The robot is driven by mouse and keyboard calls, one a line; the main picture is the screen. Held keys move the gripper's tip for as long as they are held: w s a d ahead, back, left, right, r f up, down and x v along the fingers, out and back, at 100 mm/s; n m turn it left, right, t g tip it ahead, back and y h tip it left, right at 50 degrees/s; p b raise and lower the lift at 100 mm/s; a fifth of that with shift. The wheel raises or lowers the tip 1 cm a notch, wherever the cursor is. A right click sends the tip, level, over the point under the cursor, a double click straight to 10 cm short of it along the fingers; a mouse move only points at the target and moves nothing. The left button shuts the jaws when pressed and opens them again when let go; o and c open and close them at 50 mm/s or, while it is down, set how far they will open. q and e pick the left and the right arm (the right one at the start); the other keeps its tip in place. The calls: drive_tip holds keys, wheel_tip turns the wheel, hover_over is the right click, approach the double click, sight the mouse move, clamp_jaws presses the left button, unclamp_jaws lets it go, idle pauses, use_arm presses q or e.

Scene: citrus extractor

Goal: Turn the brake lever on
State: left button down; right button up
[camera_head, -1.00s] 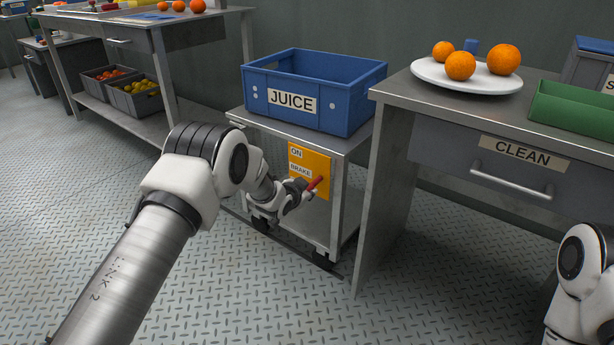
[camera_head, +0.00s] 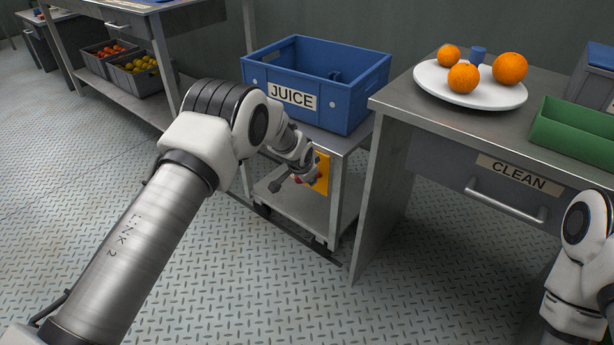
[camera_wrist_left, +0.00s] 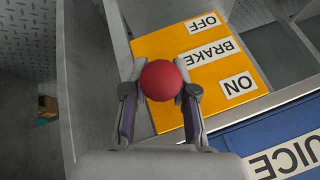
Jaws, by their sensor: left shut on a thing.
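The orange brake panel (camera_head: 323,172) is on the cart's front, partly covered by my left arm in the head view. In the left wrist view the panel (camera_wrist_left: 190,45) appears upside down with labels OFF, BRAKE and ON. The lever's round red knob (camera_wrist_left: 160,80) sits between the fingers of my left gripper (camera_wrist_left: 160,88), which is shut on it. In the head view my left gripper (camera_head: 302,180) is in front of the panel, with bits of red showing beside it. The lever's shaft is hidden, so its exact angle cannot be told. My right gripper is out of view.
A blue JUICE crate (camera_head: 350,100) stands on the cart (camera_head: 344,145), just above the panel. A steel table (camera_head: 395,100) with a plate (camera_head: 435,85) of oranges and a green tray (camera_head: 575,135) is close to its right. Open floor lies in front.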

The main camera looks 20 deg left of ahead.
use_arm(q)
drive_tip(key=shift+d+r, duration=0.1)
drive_tip(key=shift+d, duration=0.05)
drive_tip(key=c, duration=1.2)
unclamp_jaws()
drive_tip(key=shift+o, duration=1.4)
drive_tip(key=shift+d, duration=0.2)
drive_tip(key=shift+a, duration=0.15)
drive_tip(key=shift+s+r, duration=0.1)
drive_tip(key=shift+r, duration=0.15)
drive_tip(key=v, duration=1.1)
drive_tip(key=shift+s+r, duration=0.1)
drive_tip(key=shift+s, duration=0.05)
